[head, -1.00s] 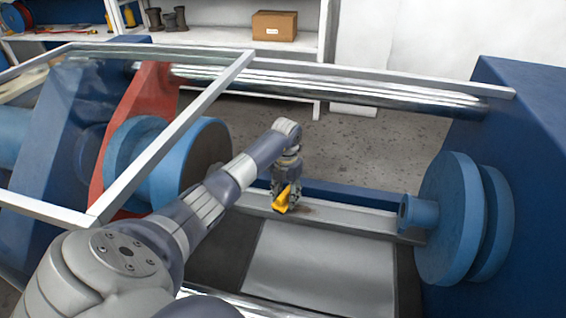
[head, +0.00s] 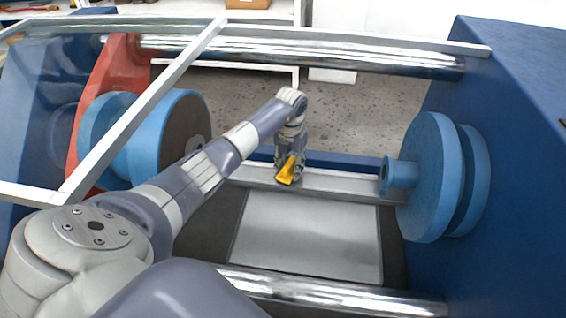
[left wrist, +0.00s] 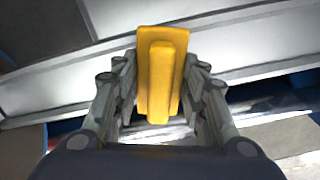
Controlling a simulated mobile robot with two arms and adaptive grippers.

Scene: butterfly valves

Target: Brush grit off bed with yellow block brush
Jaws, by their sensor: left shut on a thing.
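My left gripper (head: 289,162) is shut on the yellow block brush (head: 287,172) and points down at the pale grey bed rail (head: 340,185) in the head view. In the left wrist view the brush (left wrist: 160,75) sits between the two fingers of the gripper (left wrist: 160,100), with the pale rail (left wrist: 60,85) beyond it. I cannot tell whether the brush touches the bed. I cannot make out grit clearly now. My right gripper is not in view.
Blue round flanges stand left (head: 125,140) and right (head: 435,175) of the bed. A red plate (head: 105,90) is at left. Shiny bars cross behind (head: 300,55) and in front (head: 330,292). A pale framed guard (head: 150,100) spans the upper left. A light grey sheet (head: 305,235) lies below the rail.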

